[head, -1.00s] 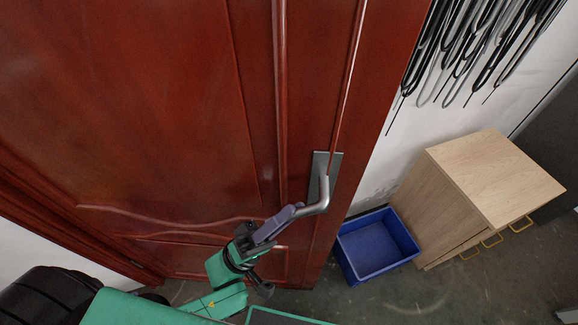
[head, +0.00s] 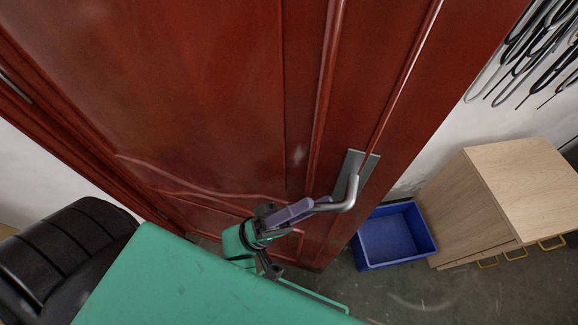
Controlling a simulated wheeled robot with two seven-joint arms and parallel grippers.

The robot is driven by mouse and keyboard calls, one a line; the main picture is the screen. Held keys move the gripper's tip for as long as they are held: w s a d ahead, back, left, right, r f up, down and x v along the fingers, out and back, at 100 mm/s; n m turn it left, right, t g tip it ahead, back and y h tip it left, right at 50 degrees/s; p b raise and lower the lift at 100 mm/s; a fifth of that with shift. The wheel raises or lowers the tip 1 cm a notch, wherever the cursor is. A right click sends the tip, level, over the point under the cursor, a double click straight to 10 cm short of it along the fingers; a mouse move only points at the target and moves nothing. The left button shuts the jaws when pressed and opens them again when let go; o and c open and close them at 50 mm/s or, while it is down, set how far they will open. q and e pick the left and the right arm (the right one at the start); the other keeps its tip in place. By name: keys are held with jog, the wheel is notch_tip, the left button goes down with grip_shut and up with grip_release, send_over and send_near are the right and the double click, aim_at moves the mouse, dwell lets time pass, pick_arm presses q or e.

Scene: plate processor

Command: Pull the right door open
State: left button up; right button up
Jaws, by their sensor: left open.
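The red-brown wooden door (head: 225,90) fills the upper left and middle of the head view and stands ajar, its free edge angled out into the room. Its metal lever handle (head: 345,204) sits on a grey plate (head: 357,168) near that edge. My left gripper (head: 316,206) comes in from below, with its purple-grey finger at the free end of the lever. It is open. The finger overlaps the lever tip in the picture; I cannot tell whether they touch. My right gripper is not in view.
A blue bin (head: 434,246) stands on the floor just right of the door's edge. A light wooden cabinet (head: 530,185) is beside it. Dark cables (head: 535,50) hang on the white wall. A black rounded object (head: 70,255) is at lower left. Grey floor shows at lower right.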

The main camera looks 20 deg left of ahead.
pick_arm(q)
jog(key=shift+s+a+f, duration=0.1)
jog(key=shift+a+f, duration=0.15)
jog(key=shift+f, duration=0.15)
jog(key=b+v, duration=0.5)
jog(key=v, duration=0.8)
jog(key=shift+s+a+f, duration=0.2)
jog(key=shift+a, duration=0.1)
